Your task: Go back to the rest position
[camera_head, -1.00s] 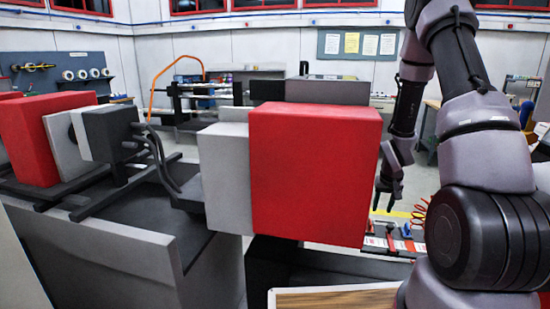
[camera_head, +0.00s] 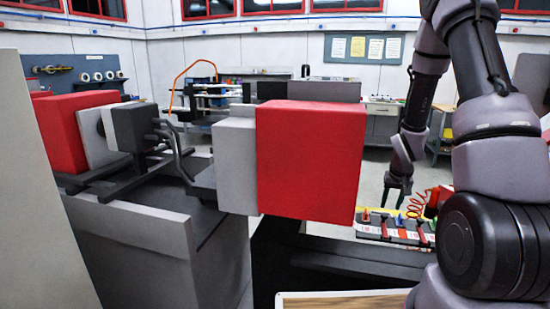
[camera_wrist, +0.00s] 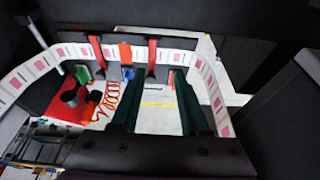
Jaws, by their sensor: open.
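My gripper (camera_head: 396,192) hangs with its fingers down, just right of the machine's big red block (camera_head: 310,158) in the head view. It is a little above and beyond a row of small coloured parts on a dark bench. In the wrist view, the two dark fingers stand apart, with my gripper (camera_wrist: 158,105) empty between them and pale floor showing. My arm comes down from the upper right of the head view.
A label strip (camera_wrist: 180,57) runs across the wrist view in front of a dark bar. A red coiled hose (camera_head: 416,206) lies near the bench. A grey panel (camera_head: 30,190) stands at the left edge. A wooden-topped surface (camera_head: 345,300) is at the bottom.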

